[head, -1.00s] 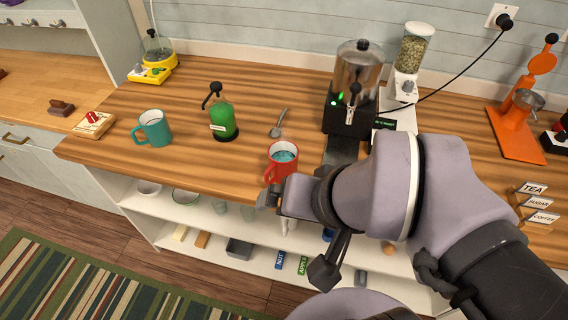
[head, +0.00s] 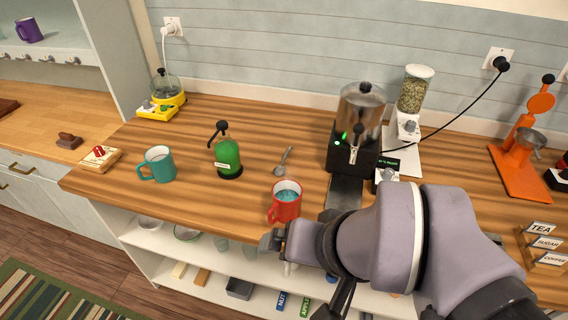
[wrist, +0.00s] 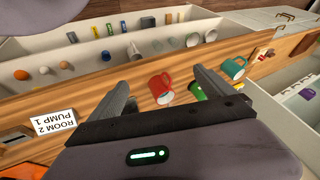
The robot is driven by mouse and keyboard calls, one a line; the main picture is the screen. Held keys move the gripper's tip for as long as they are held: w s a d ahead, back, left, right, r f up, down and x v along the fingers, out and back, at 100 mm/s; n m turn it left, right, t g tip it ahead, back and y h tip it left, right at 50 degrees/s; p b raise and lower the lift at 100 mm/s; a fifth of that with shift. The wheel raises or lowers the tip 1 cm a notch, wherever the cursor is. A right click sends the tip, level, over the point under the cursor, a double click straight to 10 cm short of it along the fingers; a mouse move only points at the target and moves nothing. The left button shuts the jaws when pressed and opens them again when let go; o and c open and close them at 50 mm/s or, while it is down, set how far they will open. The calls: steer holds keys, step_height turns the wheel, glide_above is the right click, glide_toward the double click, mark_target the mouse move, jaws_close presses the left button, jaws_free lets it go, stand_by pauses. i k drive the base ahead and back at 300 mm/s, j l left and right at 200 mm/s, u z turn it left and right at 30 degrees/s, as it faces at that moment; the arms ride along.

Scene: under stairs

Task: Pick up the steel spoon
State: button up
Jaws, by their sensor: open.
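My gripper (head: 270,240) is at the front edge of the counter, on the near side of the red mug and apart from the spoon. In the wrist view my gripper (wrist: 163,80) has its two fingers spread with nothing held. The red mug (wrist: 160,88) shows beyond and between them.
The red mug, holding bluish liquid, stands between my gripper and the spoon. A green pump bottle (head: 227,158) and teal mug (head: 158,165) stand to the left. The dispenser (head: 357,125) stands at the right. Bare counter lies around the spoon.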

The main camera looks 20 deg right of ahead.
mark_target(279, 170)
steer(key=i+j+z, duration=0.15)
steer(key=i+j, duration=0.15)
steer(key=i+j+z, duration=0.15)
steer(key=j, duration=0.3)
steer(key=i+j+z, duration=0.15)
steer(key=i+j, duration=0.2)
